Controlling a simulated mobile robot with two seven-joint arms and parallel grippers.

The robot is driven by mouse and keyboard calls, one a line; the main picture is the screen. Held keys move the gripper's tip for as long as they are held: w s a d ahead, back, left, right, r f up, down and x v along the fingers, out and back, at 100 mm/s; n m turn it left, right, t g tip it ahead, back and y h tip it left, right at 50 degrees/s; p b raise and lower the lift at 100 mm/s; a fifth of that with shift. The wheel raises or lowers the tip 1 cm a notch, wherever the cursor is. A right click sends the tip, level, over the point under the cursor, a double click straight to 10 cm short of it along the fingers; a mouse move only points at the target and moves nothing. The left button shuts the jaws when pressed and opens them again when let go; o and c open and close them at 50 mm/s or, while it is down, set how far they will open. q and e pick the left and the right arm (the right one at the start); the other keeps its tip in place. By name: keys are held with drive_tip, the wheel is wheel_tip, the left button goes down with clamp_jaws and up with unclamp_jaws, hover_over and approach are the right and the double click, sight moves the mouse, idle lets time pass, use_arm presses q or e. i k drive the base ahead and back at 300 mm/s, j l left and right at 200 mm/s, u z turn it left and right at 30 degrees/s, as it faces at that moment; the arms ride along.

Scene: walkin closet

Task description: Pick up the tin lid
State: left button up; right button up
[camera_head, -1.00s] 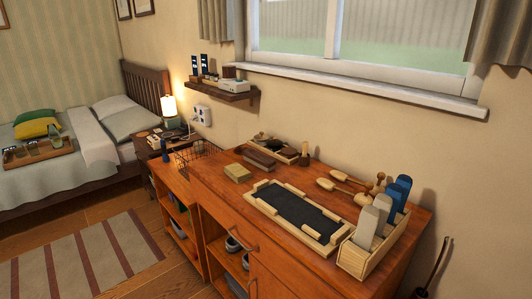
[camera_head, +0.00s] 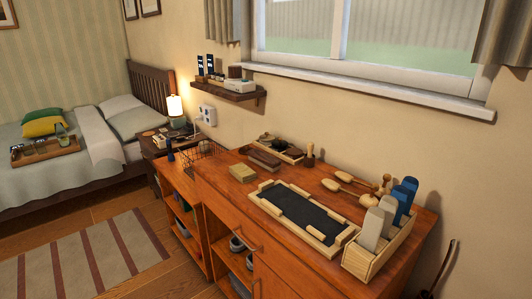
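I cannot make out a tin lid for certain in the head view. Small dark items sit in a wooden tray (camera_head: 294,156) at the back of the orange-brown wooden cabinet top (camera_head: 225,203), too small to tell apart. Neither of my grippers is in view.
On the cabinet top are a wood-edged dark mat (camera_head: 300,212), a box of upright brushes (camera_head: 372,264), wooden-handled brushes (camera_head: 345,186), a tan block (camera_head: 242,173) and a wire basket (camera_head: 204,159). A lit lamp (camera_head: 175,106) stands by the bed (camera_head: 75,165). The striped rug (camera_head: 90,262) is clear.

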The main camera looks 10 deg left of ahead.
sight(244, 151)
drive_tip(key=j+z, duration=0.15)
drive_tip(key=z, duration=0.25)
drive_tip(key=i+j+z, duration=0.1)
drive_tip(key=z, duration=0.35)
drive_tip(key=j+z, duration=0.25)
drive_tip(key=j, duration=0.2)
drive_tip(key=j+z, duration=0.25)
drive_tip(key=j, duration=0.15)
drive_tip(key=j+z, duration=0.1)
drive_tip(key=j, duration=0.35)
drive_tip(key=k+j, duration=0.15)
drive_tip(key=j, duration=0.25)
drive_tip(key=k+j+z, duration=0.15)
drive_tip(key=j, duration=0.3)
drive_tip(key=j+z, duration=0.1)
drive_tip(key=j, duration=0.3)
drive_tip(key=k, duration=0.05)
